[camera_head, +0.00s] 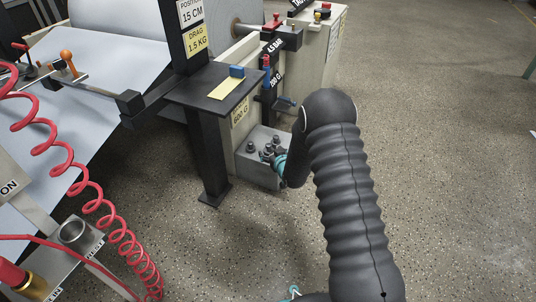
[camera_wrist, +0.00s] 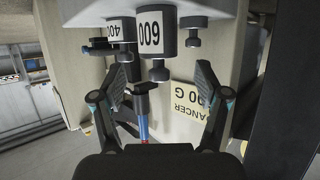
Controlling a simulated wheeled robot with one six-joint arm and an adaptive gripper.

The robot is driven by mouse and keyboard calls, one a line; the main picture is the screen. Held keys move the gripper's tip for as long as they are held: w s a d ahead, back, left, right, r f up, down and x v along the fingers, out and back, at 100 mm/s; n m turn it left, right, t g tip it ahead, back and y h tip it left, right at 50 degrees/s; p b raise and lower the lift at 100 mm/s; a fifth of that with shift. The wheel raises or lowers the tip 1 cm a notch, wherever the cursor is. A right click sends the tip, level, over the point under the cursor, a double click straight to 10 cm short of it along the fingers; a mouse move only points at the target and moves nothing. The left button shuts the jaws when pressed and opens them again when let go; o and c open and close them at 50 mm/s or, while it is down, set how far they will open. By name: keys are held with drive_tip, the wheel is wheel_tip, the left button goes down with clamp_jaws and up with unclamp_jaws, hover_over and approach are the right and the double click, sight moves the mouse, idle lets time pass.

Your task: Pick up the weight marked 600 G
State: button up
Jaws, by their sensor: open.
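The weight marked 600 (camera_wrist: 151,38) is a dark cylinder with a white label and a knob, upside down in the wrist view. In the head view several dark weights (camera_head: 250,147) stand on a pale block. My gripper (camera_head: 277,160) is beside them, partly hidden by my arm; labels are unreadable there.
The pale block (camera_head: 247,172) sits low against the machine. A black stand with a small shelf (camera_head: 212,88) rises at its left. A dancer label (camera_wrist: 190,98) and a blue-and-red rod (camera_wrist: 143,115) show below the weights in the wrist view. Open floor (camera_head: 450,150) lies right.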

sight(269, 150)
drive_tip(key=shift+f+b+x, duration=0.15)
drive_tip(key=shift+f+x, duration=0.05)
drive_tip(key=shift+x, duration=0.95)
drive_tip(key=shift+f+b+x, duration=0.15)
drive_tip(key=shift+x, duration=0.95)
drive_tip(key=shift+d+r, duration=0.1)
drive_tip(key=shift+d, duration=0.05)
clamp_jaws()
